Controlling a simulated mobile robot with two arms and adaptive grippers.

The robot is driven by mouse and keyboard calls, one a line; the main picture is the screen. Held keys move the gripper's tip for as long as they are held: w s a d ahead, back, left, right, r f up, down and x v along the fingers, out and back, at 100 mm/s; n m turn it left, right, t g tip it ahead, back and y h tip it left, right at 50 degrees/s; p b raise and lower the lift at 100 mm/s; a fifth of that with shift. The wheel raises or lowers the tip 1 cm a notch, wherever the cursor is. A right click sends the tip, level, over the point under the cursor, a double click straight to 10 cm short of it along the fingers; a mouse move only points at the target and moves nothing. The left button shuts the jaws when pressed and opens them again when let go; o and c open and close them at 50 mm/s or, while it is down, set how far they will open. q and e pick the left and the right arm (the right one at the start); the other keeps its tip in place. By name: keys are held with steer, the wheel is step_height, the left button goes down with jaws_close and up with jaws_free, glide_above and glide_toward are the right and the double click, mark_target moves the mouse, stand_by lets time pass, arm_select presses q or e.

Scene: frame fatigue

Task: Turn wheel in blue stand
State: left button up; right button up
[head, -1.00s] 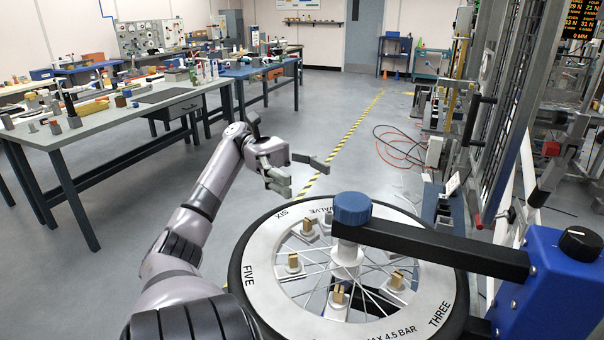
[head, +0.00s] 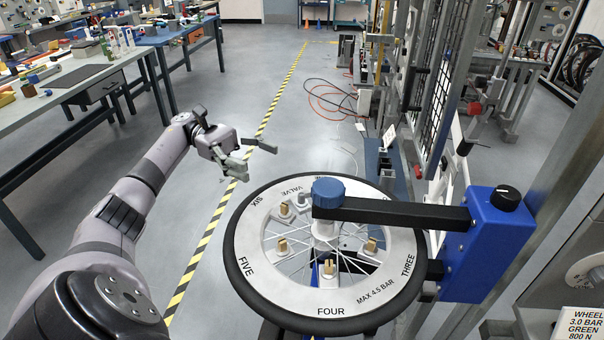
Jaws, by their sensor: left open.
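The wheel (head: 262,277) lies flat in the blue stand (head: 482,248), with a black tyre and a white ring marked FOUR, FIVE, SIX, THREE, VALVE and MAX 4.5 BAR. Thin spokes and several small brass-coloured blocks show inside the ring. A black arm (head: 400,212) runs from the stand to a blue knob (head: 328,192) over the hub. A black dial (head: 505,198) sits on top of the stand. My left gripper (head: 252,160) is open and empty, beyond the wheel's far left edge and apart from it. My right gripper is not in view.
A workbench (head: 22,112) with tools stands at the left. A yellow-black floor stripe (head: 206,240) runs beside the wheel. Metal frames and a mesh panel (head: 432,75) rise at the right. Orange and black cables (head: 330,97) lie on the floor. A sign (head: 580,325) reads WHEEL 3.0 BAR GREEN 800 N.

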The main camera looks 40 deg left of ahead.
mark_target(314, 183)
arm_select(q)
steer(key=d+p, duration=0.3)
steer(key=d, duration=0.2)
steer(key=w+d+p, duration=0.1)
steer(key=d+p, duration=0.2)
steer(key=d, duration=0.3)
steer(key=d+p, duration=0.3)
steer(key=d, duration=0.3)
steer(key=shift+w+r, duration=0.1)
steer(key=shift+w, duration=0.3)
steer(key=shift+d, duration=0.25)
